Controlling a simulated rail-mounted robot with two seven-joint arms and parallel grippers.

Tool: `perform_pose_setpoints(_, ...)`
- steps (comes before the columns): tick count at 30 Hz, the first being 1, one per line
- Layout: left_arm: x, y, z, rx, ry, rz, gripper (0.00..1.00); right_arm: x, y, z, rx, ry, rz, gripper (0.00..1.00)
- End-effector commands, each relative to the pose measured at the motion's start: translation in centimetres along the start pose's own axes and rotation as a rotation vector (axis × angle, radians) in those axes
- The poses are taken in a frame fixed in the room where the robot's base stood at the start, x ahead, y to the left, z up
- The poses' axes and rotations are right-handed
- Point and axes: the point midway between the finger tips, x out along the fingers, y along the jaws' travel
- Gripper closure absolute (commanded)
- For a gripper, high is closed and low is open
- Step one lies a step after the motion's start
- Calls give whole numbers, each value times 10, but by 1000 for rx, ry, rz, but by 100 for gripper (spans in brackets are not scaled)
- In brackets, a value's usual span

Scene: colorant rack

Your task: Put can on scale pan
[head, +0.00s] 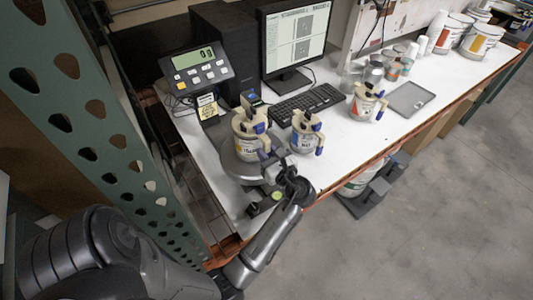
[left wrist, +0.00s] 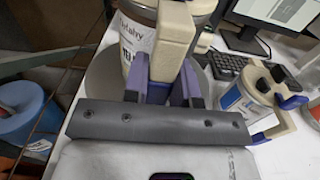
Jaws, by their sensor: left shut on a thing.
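The can (head: 245,148), with a beige pouring lid and blue parts, is upright over the round grey scale pan (head: 232,167). Whether its base touches the pan cannot be told. My left gripper (head: 272,172) is at the can's near right side, shut on its beige handle. In the left wrist view the handle (left wrist: 174,42) stands between the fingers (left wrist: 162,88), in front of the can's white label (left wrist: 137,32). The pan (left wrist: 103,78) shows behind and below the can. The scale display (head: 192,58) appears to read zero. My right gripper is not in view.
A second beige-lidded can (head: 303,140) stands close to the right of the pan; a third (head: 364,108) is farther right. A keyboard (head: 307,103) and monitor (head: 294,40) are behind. A grey tray (head: 411,97) lies flat on the white bench (head: 350,150), whose front right is clear.

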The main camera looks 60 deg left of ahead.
Motion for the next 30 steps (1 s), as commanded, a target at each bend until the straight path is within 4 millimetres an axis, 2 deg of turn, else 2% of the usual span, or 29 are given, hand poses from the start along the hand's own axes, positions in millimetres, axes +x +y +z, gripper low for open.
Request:
perform_pose_setpoints(14,0,0,-5,-1,-3,0,100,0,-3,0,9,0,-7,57)
perform_pose_setpoints(15,0,0,-6,0,0,0,72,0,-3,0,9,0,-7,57)
perform_pose_setpoints(21,0,0,-6,-1,0,0,53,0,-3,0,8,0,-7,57)
perform_pose_setpoints(23,0,0,-6,-1,0,0,49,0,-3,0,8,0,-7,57)
perform_pose_setpoints(30,0,0,-4,-2,0,0,49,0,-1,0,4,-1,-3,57)
